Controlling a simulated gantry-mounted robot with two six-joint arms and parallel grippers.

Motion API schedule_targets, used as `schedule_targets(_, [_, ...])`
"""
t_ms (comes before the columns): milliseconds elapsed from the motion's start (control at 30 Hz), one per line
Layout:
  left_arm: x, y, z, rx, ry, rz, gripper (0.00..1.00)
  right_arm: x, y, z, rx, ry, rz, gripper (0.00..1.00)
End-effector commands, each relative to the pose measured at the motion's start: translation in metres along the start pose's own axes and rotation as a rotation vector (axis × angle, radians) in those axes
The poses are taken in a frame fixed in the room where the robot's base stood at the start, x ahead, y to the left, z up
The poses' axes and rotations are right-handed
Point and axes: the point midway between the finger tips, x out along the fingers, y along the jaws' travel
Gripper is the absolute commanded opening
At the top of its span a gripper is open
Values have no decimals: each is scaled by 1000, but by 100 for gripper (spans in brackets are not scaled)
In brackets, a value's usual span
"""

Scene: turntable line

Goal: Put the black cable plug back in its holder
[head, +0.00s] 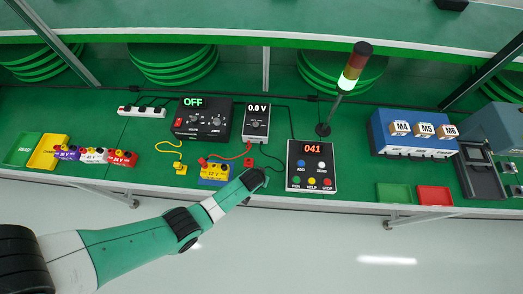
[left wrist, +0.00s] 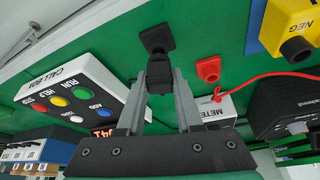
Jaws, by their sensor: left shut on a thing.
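My left gripper (left wrist: 160,88) is shut on the black cable plug (left wrist: 160,72), which sits between its fingertips. The flat black holder (left wrist: 154,36) is on the green table directly beyond the plug in the left wrist view. Plug and holder overlap there, so I cannot tell whether the plug is seated in it or just above it. In the head view my left gripper (head: 262,180) is at the table's front edge, between the yellow battery block and the call box, and its arm hides the plug. My right gripper is in neither view.
A red holder (left wrist: 208,68) is beside the black one. The meter (head: 256,122) stands behind, with a red cable leading from it. The call box (head: 311,165) is close on the right, the yellow 12 V block (head: 214,172) on the left. The power supply (head: 203,120) stands farther back.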

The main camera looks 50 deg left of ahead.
Motion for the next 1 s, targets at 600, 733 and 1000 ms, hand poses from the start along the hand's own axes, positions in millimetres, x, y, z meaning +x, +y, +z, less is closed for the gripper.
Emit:
schedule_targets(600, [6, 0, 2, 0, 0, 0, 0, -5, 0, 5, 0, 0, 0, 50])
schedule_targets(733, [8, 0, 3, 0, 0, 0, 0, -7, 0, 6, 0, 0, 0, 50])
schedule_targets(1000, [8, 0, 3, 0, 0, 0, 0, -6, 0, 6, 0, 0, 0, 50])
